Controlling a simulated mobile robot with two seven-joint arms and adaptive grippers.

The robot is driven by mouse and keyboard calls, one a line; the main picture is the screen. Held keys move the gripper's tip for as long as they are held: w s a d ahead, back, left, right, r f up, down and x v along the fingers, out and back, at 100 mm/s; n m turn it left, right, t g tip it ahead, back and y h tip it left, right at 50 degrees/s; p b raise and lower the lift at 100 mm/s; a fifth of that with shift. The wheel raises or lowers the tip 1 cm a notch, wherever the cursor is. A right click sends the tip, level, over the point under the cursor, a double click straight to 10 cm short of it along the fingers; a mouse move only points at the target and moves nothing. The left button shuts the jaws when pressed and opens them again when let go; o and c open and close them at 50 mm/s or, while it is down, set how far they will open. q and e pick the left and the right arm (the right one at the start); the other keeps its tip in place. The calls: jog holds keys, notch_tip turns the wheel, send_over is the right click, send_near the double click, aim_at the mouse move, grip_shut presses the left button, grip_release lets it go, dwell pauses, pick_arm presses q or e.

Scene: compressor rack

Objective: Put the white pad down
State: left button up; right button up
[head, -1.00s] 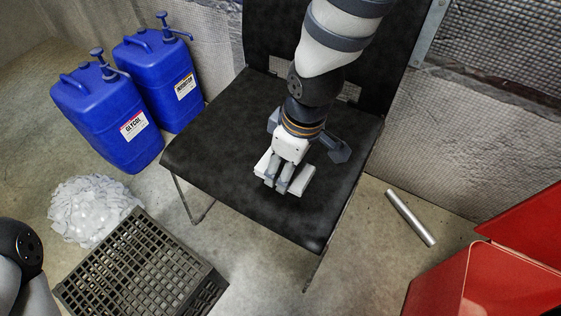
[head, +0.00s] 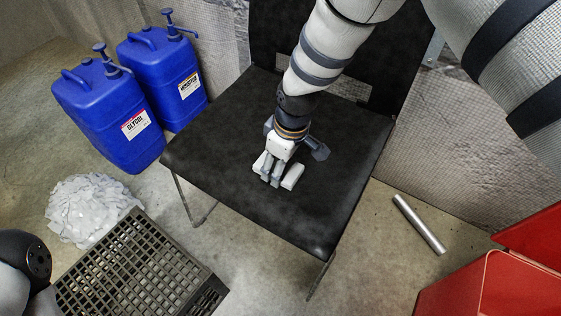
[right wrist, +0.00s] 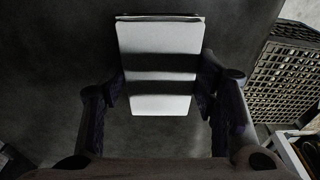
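The white pad (head: 291,177) is a flat pale block over the middle of the black chair seat (head: 230,205). In the head view my right gripper (head: 274,178) points down across it and hides its middle. In the right wrist view the pad (right wrist: 160,40) lies lengthwise between the two fingers of my right gripper (right wrist: 160,85), which meet its side edges. Two dark bands cross it. Whether its underside touches the seat I cannot tell. Part of my left arm shows at the lower left of the head view; its gripper is out of view.
Blue jugs, one labelled glycol (head: 108,115) and another (head: 165,75), stand left of the chair. A white shredded heap (head: 90,210) and a dark grid crate (head: 135,265) are on the floor. A metal tube (head: 419,224) and a red box (head: 490,285) are right. The surrounding seat is clear.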

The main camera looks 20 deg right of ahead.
aim_at(288, 170)
jog(key=o, duration=0.4)
jog(key=shift+c, duration=0.2)
notch_tip(288, 170, up, 12)
jog(key=s+d+p, duration=0.1)
jog(key=p, duration=0.2)
jog(key=shift+s+r, duration=0.15)
jog(key=shift+s, duration=0.1)
